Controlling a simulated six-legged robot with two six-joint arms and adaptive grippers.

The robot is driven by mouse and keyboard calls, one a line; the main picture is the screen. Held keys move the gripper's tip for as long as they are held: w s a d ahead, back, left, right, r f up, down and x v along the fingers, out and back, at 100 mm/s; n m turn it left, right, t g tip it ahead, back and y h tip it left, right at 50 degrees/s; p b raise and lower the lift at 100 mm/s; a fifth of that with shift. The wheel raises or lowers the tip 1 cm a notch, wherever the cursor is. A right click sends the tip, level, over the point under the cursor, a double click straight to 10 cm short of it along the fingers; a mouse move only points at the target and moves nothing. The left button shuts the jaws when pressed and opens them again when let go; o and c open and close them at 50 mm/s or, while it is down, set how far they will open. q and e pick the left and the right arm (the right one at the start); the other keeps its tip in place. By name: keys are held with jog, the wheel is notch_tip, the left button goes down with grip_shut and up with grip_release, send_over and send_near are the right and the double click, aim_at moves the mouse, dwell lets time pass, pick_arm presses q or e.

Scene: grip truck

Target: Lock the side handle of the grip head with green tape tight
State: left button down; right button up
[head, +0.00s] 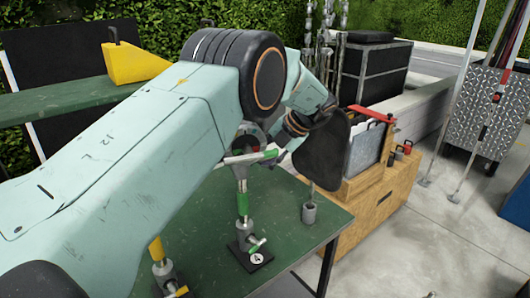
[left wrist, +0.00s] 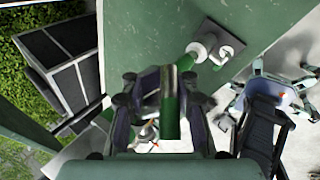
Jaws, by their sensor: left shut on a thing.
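The grip head with green tape (head: 243,203) stands upright on a dark square base marked 4, on the green table (head: 310,222). Its silver side handle (head: 250,156) with a green end sticks out near the top. My left gripper (head: 268,143) is at the head's top, partly hidden by my arm. In the left wrist view my left gripper (left wrist: 162,92) is shut on a green handle with a metal tip (left wrist: 170,105) between its fingers. The base plate (left wrist: 213,47) shows beyond it. My right gripper is not in view.
A second stand with yellow tape (head: 157,250) is close by at left. A wooden crate (head: 372,195) is beside the table. A yellow box (head: 132,63) sits on a shelf behind.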

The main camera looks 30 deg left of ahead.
pick_arm(q)
jog(key=shift+s+d+f+g+h+p, duration=0.15)
jog(key=shift+g+h+p, duration=0.2)
jog(key=shift+g+h, duration=0.35)
jog(key=shift+m+g+h, duration=0.3)
jog(key=shift+h, duration=0.3)
dwell(2.7)
jog(key=c, duration=1)
grip_release()
jog(key=shift+s, duration=0.2)
jog(key=shift+c, duration=0.2)
jog(key=shift+o, duration=0.2)
jog(key=shift+w+d, duration=0.1)
jog(key=shift+w, duration=0.1)
notch_tip(320, 180, up, 10)
jog(key=shift+r, duration=0.1)
jog(key=shift+c, duration=0.4)
